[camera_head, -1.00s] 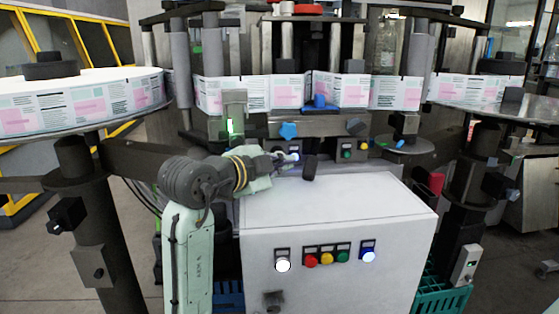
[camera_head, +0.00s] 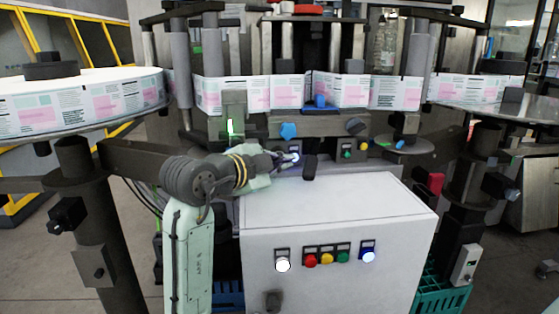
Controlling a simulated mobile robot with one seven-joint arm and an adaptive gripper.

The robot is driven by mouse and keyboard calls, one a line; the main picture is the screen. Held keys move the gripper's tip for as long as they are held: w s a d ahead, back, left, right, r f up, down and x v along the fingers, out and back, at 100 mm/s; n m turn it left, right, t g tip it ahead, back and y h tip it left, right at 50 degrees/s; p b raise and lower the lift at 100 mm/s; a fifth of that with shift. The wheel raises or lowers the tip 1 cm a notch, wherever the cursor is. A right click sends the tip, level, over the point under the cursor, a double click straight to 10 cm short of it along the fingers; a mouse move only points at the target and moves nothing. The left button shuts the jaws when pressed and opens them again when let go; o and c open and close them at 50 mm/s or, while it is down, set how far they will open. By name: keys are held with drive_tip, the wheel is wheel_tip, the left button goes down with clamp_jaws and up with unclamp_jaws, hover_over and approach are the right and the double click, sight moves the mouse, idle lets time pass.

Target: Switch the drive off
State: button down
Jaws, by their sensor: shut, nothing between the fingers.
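My gripper (camera_head: 290,158) is shut and empty. It reaches in from the left, above the back edge of the white cabinet. Its fingertips are at a small lit blue-white button (camera_head: 295,158) on the machine's panel; I cannot tell if they touch it. A dark upright piece (camera_head: 310,167) stands just right of the fingertips. The cabinet front (camera_head: 340,222) carries a lit white button (camera_head: 283,265), red (camera_head: 311,261), yellow (camera_head: 327,259) and green (camera_head: 343,257) buttons and a lit blue one (camera_head: 368,256). A dark knob (camera_head: 273,300) is low on the front. No readable label marks the drive switch.
A printed label web (camera_head: 340,91) runs across the machine between the left reel table (camera_head: 70,75) and the right one (camera_head: 490,112). A blue star knob (camera_head: 288,131) and a green button (camera_head: 347,154) are near my gripper. The cabinet top is clear.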

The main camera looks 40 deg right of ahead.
drive_tip(key=shift+w+d, duration=0.25)
drive_tip(key=shift+w, duration=0.1)
idle(0.5)
drive_tip(key=shift+s+a, duration=0.45)
drive_tip(key=shift+s, duration=0.3)
drive_tip(key=shift+s+a+b, duration=0.1)
drive_tip(key=shift+s+a, duration=0.35)
drive_tip(key=shift+s, duration=0.25)
drive_tip(key=shift+s+a+b, duration=0.1)
drive_tip(key=shift+s+a, duration=0.35)
drive_tip(key=shift+s, duration=0.3)
drive_tip(key=shift+s+a+b, duration=0.1)
drive_tip(key=shift+s+a, duration=0.35)
drive_tip(key=shift+s, duration=0.25)
